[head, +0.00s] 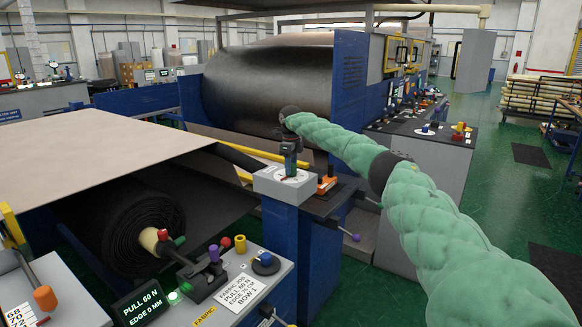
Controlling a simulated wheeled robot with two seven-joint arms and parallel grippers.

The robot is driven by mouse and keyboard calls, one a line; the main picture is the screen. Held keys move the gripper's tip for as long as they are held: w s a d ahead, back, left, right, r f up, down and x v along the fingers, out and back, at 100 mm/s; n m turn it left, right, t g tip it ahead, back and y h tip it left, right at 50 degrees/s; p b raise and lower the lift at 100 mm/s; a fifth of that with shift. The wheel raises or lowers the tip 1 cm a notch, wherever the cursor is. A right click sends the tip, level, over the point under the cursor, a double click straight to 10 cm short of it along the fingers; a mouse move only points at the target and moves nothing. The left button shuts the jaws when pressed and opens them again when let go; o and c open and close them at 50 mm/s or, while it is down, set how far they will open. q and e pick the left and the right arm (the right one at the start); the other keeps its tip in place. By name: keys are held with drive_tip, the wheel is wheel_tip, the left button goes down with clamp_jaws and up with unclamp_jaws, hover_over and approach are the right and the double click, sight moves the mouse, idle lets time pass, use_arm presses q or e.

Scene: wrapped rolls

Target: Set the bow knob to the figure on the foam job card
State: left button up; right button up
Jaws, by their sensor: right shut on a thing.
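My right gripper (290,160) points down, shut on a small knob at the white dial (300,177) on top of a grey box (265,183) on a blue post. The gripper covers most of the knob, and I cannot read its pointer or the dial figures. I take this to be the bow knob, but no label shows. A white job card (241,293) on the front console reads "FABRIC JOB", "PULL 60 N", an edge line too small to be sure of, and "BOW 1". I cannot make out a foam job card. My left gripper is not in view.
The front console has a display (140,304) reading "PULL 60 N, EDGE 0 MM", a blue knob (265,262) and coloured levers. An orange-red control (327,184) sits right beside the dial box. A beige sheet (90,150) and a large dark roll (268,80) lie beyond.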

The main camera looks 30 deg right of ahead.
idle(0.4)
drive_tip(key=o, duration=1)
drive_tip(key=shift+r, duration=0.15)
drive_tip(key=shift+w+r+b, duration=0.1)
drive_tip(key=shift+r+b, duration=0.2)
drive_tip(key=shift+r, duration=0.05)
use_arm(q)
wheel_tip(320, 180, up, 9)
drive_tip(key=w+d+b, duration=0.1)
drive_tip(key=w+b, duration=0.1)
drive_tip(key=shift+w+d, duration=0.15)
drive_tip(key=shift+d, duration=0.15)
use_arm(e)
wheel_tip(320, 180, up, 7)
drive_tip(key=shift+f, duration=0.1)
